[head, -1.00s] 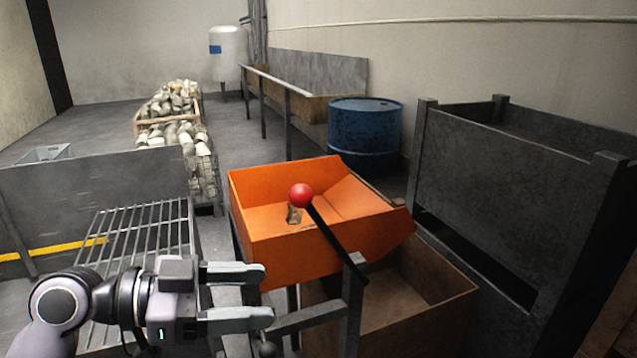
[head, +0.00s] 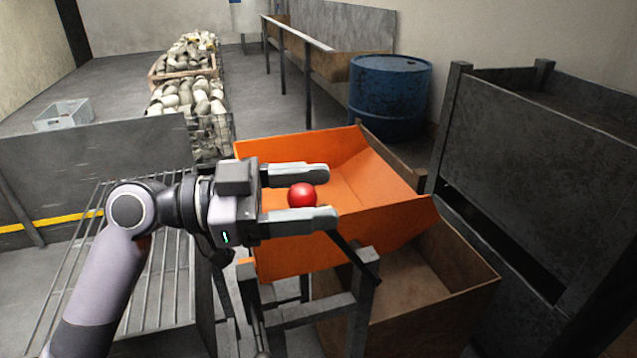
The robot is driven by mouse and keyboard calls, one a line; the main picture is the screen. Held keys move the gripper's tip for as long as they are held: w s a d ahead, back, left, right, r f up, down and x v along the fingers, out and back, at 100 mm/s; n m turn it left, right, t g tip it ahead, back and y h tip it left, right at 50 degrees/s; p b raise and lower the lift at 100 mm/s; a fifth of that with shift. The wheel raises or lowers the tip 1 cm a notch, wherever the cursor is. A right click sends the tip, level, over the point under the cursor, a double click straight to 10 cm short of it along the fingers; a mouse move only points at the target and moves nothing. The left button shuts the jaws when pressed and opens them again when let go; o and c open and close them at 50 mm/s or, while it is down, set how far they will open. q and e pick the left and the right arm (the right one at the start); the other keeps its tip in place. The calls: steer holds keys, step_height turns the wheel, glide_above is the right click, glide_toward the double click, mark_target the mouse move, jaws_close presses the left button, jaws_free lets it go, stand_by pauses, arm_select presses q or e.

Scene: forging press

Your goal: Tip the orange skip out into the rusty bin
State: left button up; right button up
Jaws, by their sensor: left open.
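The orange skip (head: 380,190) sits on a dark metal stand in the middle of the head view, its sloped lip towards the right. A black lever (head: 352,256) with a red ball knob (head: 302,196) rises at its front. My left gripper (head: 330,196) is open, its two fingers on either side of the red knob in the picture; I cannot tell whether they touch it. The gripper hides part of the skip's inside. The rusty bin (head: 455,265) stands open below and right of the skip, with a bare brown inside. My right gripper is not in view.
A large dark metal crate (head: 530,150) stands on the right. A blue drum (head: 390,95) is behind the skip. A wire rack (head: 130,250) lies at the left. Bins of pale lumps (head: 190,98) and a grey crate (head: 64,115) stand further back.

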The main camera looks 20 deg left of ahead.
arm_select(q)
steer(key=shift+w+d, duration=0.25)
steer(key=shift+d, duration=0.25)
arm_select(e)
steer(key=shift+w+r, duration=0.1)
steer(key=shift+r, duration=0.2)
arm_select(q)
jaws_close()
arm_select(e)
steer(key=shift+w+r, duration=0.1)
arm_select(q)
steer(key=shift+d+r, duration=0.1)
